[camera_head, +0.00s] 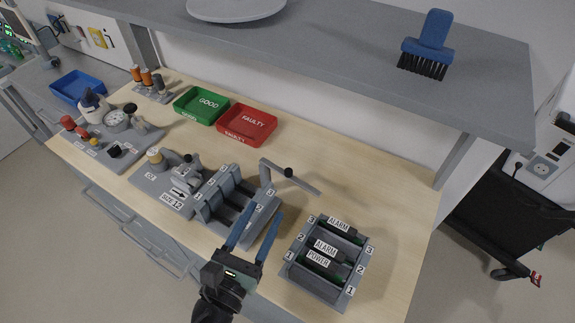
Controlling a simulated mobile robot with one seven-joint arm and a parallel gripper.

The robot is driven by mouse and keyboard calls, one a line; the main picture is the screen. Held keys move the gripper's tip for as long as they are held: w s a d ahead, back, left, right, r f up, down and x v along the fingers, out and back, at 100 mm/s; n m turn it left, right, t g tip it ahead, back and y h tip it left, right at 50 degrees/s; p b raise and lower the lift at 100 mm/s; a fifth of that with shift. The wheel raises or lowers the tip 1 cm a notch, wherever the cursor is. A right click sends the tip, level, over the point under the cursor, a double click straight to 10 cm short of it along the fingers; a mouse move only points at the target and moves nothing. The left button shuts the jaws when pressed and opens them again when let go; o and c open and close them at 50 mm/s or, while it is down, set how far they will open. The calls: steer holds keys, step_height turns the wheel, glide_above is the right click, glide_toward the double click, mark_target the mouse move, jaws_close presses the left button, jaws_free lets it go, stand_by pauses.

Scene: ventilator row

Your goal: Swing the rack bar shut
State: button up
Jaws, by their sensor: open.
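The rack bar (305,184) is a grey arm with a black knob (288,172). It extends from a post at the right rear of the grey slotted rack (212,205) and points out to the right over the bench, clear of the slots. The rack has numbered dark slots. My gripper (263,211) has two blue fingers spread apart with nothing between them. In this view its fingertips overlap the front right part of the rack, in front of the bar and apart from it. The fingers hide some of the rack's right side.
A second rack (317,284) at right holds modules labelled ALARM and POWER. A green GOOD tray (201,105) and red FAULTY tray (246,124) stand behind. A shelf (330,43) with a blue brush (428,47) overhangs the rear.

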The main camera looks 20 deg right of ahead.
mark_target(287, 174)
steer(key=shift+n, duration=0.3)
steer(key=p+x, duration=0.1)
steer(key=x, duration=1.1)
steer(key=shift+w+d, duration=0.15)
steer(key=shift+d, duration=0.15)
jaws_close()
stand_by(0.6)
